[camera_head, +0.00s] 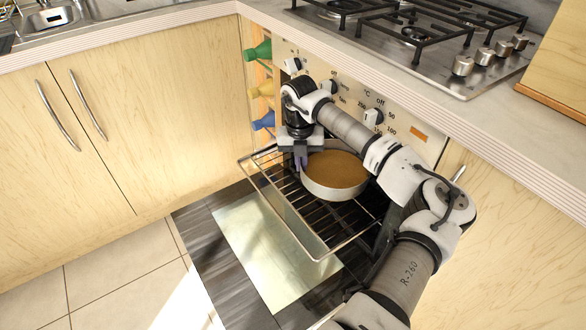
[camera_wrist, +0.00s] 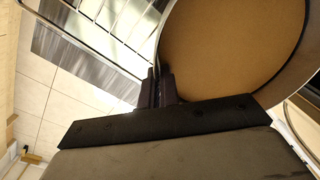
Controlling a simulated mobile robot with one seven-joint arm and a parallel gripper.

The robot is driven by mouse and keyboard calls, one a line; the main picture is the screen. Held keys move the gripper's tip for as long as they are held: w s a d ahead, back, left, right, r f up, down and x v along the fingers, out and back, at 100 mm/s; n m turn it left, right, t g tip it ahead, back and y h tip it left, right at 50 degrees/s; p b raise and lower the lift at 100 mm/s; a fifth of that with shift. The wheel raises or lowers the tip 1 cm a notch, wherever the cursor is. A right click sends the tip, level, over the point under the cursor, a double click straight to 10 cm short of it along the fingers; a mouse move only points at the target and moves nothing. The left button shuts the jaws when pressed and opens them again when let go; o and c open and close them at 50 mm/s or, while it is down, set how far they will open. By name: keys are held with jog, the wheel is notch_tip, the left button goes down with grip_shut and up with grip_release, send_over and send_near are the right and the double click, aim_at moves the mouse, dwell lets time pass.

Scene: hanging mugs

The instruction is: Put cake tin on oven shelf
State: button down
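The cake tin (camera_head: 334,185) is round and silver-grey, filled with brown cake. In the head view it is level at the oven shelf (camera_head: 283,209), a wire rack pulled out over the lowered oven door. I cannot tell whether the tin rests on the wires or is just above them. My gripper (camera_head: 302,163) points down at the tin's left rim. In the wrist view the fingers (camera_wrist: 160,88) are close together at the tin's rim (camera_wrist: 159,45), with the wall apparently pinched between them. The tin's far right side is partly hidden by my arm.
The lowered oven door (camera_head: 262,248) lies below the rack. Oven knobs (camera_head: 373,117) and the counter edge with the hob (camera_head: 410,35) are above my arm. The rack's front left is bare.

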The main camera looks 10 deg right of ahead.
jog(key=shift+d+m, duration=0.15)
jog(key=shift+m, duration=0.25)
jog(key=shift+f, duration=0.1)
jog(key=shift+f+b, duration=2.3)
jog(key=shift+f, duration=1.65)
jog(key=shift+f, duration=0.25)
jog(key=c, duration=1.3)
grip_release()
jog(key=shift+o, duration=0.2)
notch_tip(320, 180, up, 14)
jog(key=p, duration=0.1)
jog(key=shift+a, duration=0.3)
jog(key=shift+w+f, duration=0.1)
jog(key=shift+f, duration=0.05)
